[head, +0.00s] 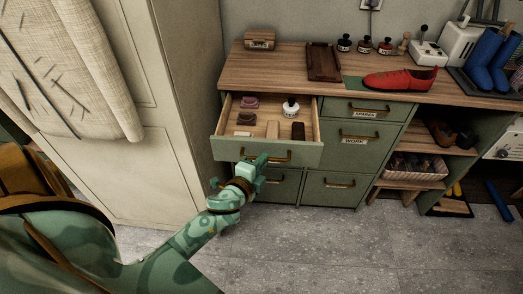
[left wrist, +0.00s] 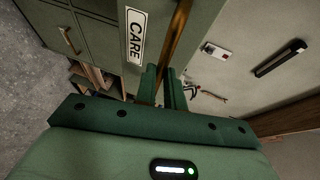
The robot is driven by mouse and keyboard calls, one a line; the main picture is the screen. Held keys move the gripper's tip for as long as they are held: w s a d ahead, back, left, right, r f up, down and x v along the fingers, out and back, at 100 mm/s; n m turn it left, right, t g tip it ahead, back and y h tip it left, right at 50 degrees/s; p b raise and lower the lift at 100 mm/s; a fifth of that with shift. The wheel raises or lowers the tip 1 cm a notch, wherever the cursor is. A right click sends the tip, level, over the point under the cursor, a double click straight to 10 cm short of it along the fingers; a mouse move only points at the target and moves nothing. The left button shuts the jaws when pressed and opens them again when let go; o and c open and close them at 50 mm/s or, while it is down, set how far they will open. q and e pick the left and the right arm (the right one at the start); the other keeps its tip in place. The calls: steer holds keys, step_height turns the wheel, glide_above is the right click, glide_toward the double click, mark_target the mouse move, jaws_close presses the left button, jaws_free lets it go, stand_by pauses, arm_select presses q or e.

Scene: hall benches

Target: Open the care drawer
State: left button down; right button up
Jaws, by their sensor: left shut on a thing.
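The care drawer (head: 228,148) is the green top-left drawer of the bench and stands pulled out, its inside in view. Its CARE label (left wrist: 136,35) shows in the left wrist view. My left gripper (head: 256,166) is at the drawer front, shut on its brass handle (head: 280,157). The handle also runs between the fingers in the left wrist view (left wrist: 178,38). In the drawer are a white bottle with a dark cap (head: 290,108), brushes and small blocks. My right gripper is not in view.
The wooden benchtop (head: 280,75) holds a red shoe (head: 400,79), a brown tray (head: 323,62), small bottles and blue boots (head: 487,60). Closed drawers labelled SPARES and WORK (head: 365,133) are to the right. A tall pale cabinet (head: 160,120) stands close on the left. Grey floor in front is clear.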

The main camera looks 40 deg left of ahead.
arm_select(q)
steer(key=c, duration=1.5)
jaws_free()
steer(key=v, duration=1.6)
steer(key=shift+s, duration=0.2)
